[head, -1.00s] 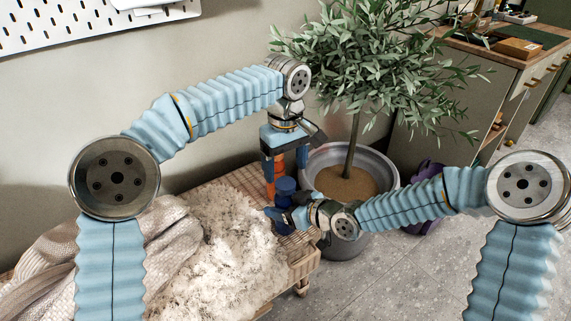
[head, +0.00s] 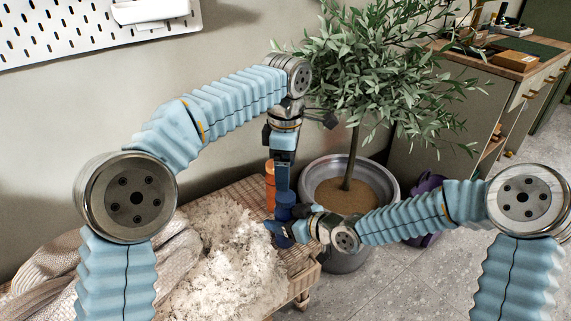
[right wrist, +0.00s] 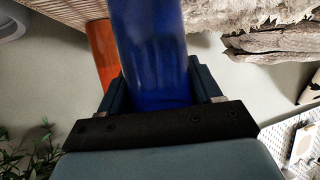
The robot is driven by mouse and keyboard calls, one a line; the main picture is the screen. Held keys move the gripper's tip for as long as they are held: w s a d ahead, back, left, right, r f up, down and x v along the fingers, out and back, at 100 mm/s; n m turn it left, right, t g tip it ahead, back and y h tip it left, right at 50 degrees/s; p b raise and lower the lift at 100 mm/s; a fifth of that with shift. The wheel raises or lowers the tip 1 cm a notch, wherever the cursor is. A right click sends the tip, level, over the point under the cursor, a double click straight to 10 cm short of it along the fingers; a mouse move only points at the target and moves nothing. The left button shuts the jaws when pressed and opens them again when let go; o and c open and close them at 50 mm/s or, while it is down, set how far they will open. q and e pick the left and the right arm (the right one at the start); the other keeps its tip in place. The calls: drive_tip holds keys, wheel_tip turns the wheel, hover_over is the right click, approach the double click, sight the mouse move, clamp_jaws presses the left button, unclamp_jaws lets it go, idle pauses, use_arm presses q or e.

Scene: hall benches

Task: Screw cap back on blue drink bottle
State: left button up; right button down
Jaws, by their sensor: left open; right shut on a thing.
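The blue drink bottle (head: 286,212) stands at the bench's right end, its lower part hidden by my right gripper. My right gripper (head: 284,230) is shut on it from the side. In the right wrist view the blue bottle (right wrist: 150,50) fills the space between the fingers. My left gripper (head: 283,182) is open, pointing down just above the bottle's top and seen edge-on. Its fingers hide the bottle's mouth, so I cannot tell whether they touch it. I cannot make out a separate cap.
An orange bottle (head: 270,186) stands just left of the blue one, close to my left fingers. A fluffy white throw (head: 228,265) covers much of the wooden bench (head: 300,262). A potted tree (head: 388,182) stands close behind, its leaves near my left wrist.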

sight(285, 196)
use_arm(q)
wheel_tip(285, 196, down, 7)
drive_tip(key=shift+f, duration=0.15)
idle(0.4)
drive_tip(key=c, duration=1.2)
drive_tip(key=m, duration=1)
drive_tip(key=o, duration=1.2)
drive_tip(key=shift+c, duration=0.2)
